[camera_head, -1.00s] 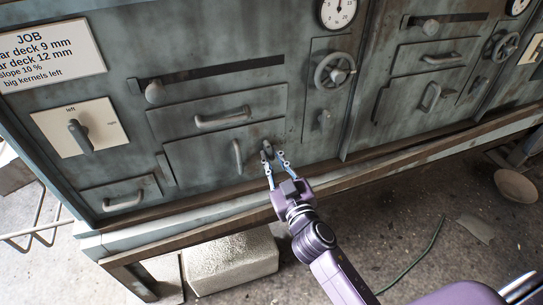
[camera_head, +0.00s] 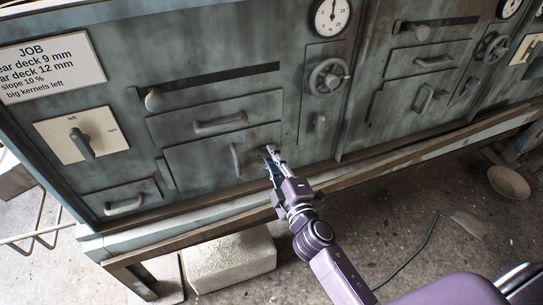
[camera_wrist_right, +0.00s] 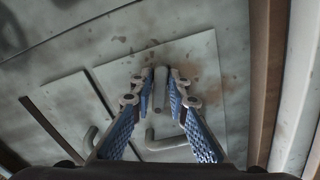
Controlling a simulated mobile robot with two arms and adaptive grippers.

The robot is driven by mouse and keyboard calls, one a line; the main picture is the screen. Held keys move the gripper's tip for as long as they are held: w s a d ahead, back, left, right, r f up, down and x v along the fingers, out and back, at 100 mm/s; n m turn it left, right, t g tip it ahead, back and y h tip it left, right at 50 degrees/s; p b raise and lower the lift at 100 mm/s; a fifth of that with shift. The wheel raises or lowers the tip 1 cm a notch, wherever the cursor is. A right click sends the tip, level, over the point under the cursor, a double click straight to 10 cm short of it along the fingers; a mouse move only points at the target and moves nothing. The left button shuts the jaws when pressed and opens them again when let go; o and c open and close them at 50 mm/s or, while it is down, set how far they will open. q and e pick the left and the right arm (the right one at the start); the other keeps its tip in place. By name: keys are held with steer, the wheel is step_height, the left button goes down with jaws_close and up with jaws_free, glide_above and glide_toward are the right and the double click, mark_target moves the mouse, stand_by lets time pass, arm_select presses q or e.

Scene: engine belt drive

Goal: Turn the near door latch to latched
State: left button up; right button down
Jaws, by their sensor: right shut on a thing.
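The near door (camera_head: 205,160) is a flat grey-green panel low on the machine front, with a vertical bar handle (camera_head: 235,158). Its latch is a short grey bar at the door's right edge; in the right wrist view the latch (camera_wrist_right: 160,90) stands between my fingertips. My right gripper (camera_head: 269,156) is shut on the latch, and in the head view its fingers mostly hide it. The wrist view also shows the gripper (camera_wrist_right: 160,86) with a pad on each side of the bar. The exact angle of the latch is hard to tell. My left gripper is not in view.
A handwheel (camera_head: 328,76) and a small lever (camera_head: 319,123) are to the right of the door. A drawer-like panel with a handle (camera_head: 220,124) is above. A wooden beam (camera_head: 225,205) runs below, with a pale block (camera_head: 230,262) on the floor.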

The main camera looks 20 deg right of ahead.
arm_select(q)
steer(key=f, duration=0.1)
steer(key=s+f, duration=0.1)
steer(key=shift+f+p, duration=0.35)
arm_select(e)
steer(key=n, duration=0.4)
steer(key=shift+r, duration=0.2)
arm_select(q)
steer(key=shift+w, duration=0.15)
arm_select(e)
steer(key=c, duration=1.9)
jaws_free()
steer(key=shift+c, duration=0.2)
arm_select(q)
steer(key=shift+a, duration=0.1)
arm_select(e)
steer(key=s, duration=1.2)
steer(key=shift+d, duration=0.2)
